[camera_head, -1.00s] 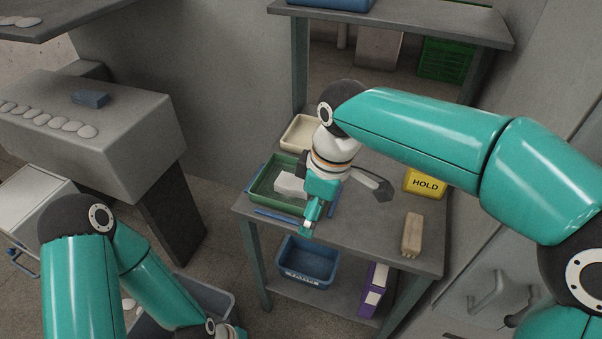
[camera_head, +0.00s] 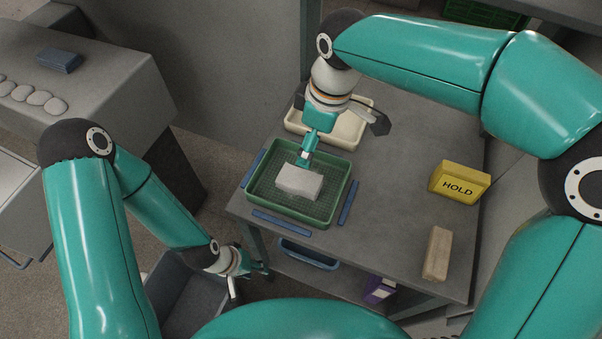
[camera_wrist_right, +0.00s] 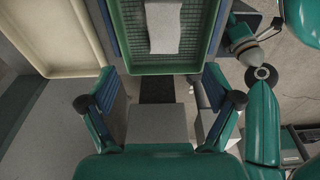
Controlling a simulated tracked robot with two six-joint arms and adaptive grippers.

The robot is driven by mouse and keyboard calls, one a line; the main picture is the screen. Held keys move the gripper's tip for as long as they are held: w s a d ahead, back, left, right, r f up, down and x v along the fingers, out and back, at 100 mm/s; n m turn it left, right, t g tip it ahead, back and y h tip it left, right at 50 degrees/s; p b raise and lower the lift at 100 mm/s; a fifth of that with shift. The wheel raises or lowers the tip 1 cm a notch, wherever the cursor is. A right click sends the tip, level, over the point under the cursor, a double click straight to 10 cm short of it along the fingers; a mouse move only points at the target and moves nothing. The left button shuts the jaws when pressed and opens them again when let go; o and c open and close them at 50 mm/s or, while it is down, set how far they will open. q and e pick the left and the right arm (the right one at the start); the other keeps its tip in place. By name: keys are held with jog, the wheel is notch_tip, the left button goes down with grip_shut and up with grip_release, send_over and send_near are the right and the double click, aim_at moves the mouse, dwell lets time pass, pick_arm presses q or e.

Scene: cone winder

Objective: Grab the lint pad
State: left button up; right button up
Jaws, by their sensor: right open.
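The lint pad looks to be the pale grey-white block (camera_head: 300,182) lying in the green mesh tray (camera_head: 334,205) on the table. In the right wrist view the pad (camera_wrist_right: 163,27) shows at the top, beyond the fingertips. My right gripper (camera_head: 304,159) points down over the far side of the tray, just behind the pad. In its wrist view my right gripper (camera_wrist_right: 158,92) has its fingers wide apart with the pad outside them. My left gripper (camera_head: 258,268) hangs low, left of the table front; its finger opening is too small to make out.
A cream tray (camera_head: 355,130) stands behind the green one. Blue strips (camera_head: 282,222) lie around the green tray. A yellow HOLD block (camera_head: 459,183) and a tan block (camera_head: 437,252) stand on the right. A blue-grey block (camera_head: 58,60) lies on the machine at left.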

send_over(300, 178)
jog(key=d, duration=0.2)
jog(key=f, duration=0.8)
jog(key=shift+w+a, duration=0.15)
jog(key=shift+a, duration=0.05)
jog(key=shift+a+f, duration=0.25)
jog(key=shift+f, duration=0.7)
jog(key=shift+a+f, duration=0.25)
jog(key=shift+f, duration=0.75)
jog(key=shift+a+f, duration=0.25)
jog(key=shift+f, duration=0.7)
jog(key=c, duration=1)
